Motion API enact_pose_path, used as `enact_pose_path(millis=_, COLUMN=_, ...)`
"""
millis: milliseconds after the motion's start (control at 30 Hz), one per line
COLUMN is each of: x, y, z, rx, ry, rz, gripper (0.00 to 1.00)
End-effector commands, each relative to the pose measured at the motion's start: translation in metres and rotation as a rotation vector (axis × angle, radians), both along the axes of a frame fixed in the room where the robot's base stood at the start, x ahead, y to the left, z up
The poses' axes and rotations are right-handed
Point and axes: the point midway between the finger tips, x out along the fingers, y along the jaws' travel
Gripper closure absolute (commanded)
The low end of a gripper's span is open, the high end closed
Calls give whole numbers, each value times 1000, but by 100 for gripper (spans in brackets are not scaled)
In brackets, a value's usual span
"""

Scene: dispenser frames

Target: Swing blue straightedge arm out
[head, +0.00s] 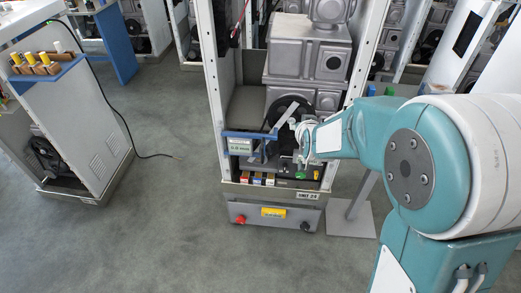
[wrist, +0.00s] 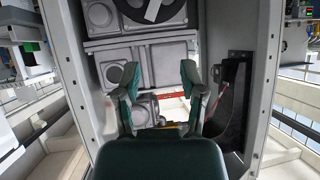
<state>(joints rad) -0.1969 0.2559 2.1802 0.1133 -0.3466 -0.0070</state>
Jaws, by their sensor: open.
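The blue straightedge arm (head: 249,134) is a thin bar lying level across the lower left front of the open dispenser frame (head: 216,100) in the head view. A small pale display (head: 240,146) sits just under its left end. I cannot make out the blue arm in the wrist view. My gripper (wrist: 161,78) is open in the wrist view, its two dark green fingers spread, with nothing held between them. In the head view my wrist reaches into the frame from the right, right of the blue bar; the fingers are hard to make out there.
Inside the frame are grey housings (head: 308,48) and a black wheel (head: 290,108). Small coloured blocks (head: 258,179) line the lower shelf. Below is a base panel with a yellow label (head: 273,212).

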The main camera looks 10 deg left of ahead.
Motion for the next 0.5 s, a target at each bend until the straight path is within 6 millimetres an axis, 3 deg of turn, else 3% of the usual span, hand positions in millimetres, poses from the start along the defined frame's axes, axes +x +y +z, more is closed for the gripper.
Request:
enact_pose_path(millis=33, x=10, y=8, z=-16, rx=1, ry=-18, rz=4, gripper=47)
enact_pose_path(millis=200, x=37, y=27, z=-59, rx=10, ry=-115, rz=7, gripper=47)
enact_pose_path(millis=500, x=57, y=58, z=-143, rx=16, ry=-287, rz=12, gripper=47)
